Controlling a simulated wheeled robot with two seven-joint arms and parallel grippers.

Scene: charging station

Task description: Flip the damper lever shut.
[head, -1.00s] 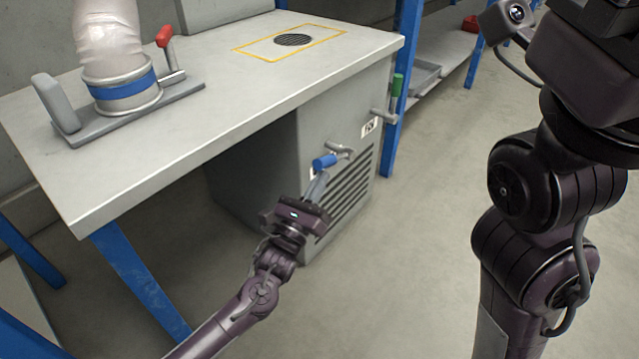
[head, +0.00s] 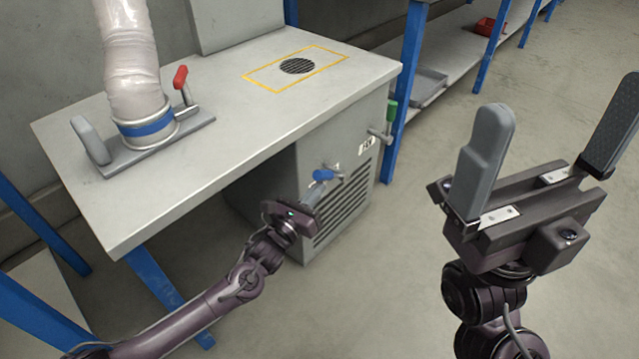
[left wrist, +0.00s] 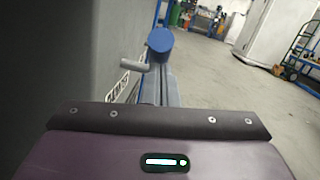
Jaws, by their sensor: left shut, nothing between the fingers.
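A lever with a blue grip (head: 322,174) and a bent grey shaft sticks out from the grey cabinet's side, above the vent slats. I cannot read which label belongs to it. My left gripper (head: 315,190) is shut and empty, its fingertips close to the blue grip. In the left wrist view the blue grip (left wrist: 160,43) shows just past the tips of my left gripper (left wrist: 160,73); whether they touch, I cannot tell. My right gripper (head: 566,95) is open and empty, raised at the right, away from the cabinet.
A green-handled lever (head: 391,112) sits by a FAN label (head: 367,146) near the blue post. A red-handled lever (head: 180,78) and a duct (head: 130,60) stand on the bench (head: 230,130). The floor right of the cabinet is clear.

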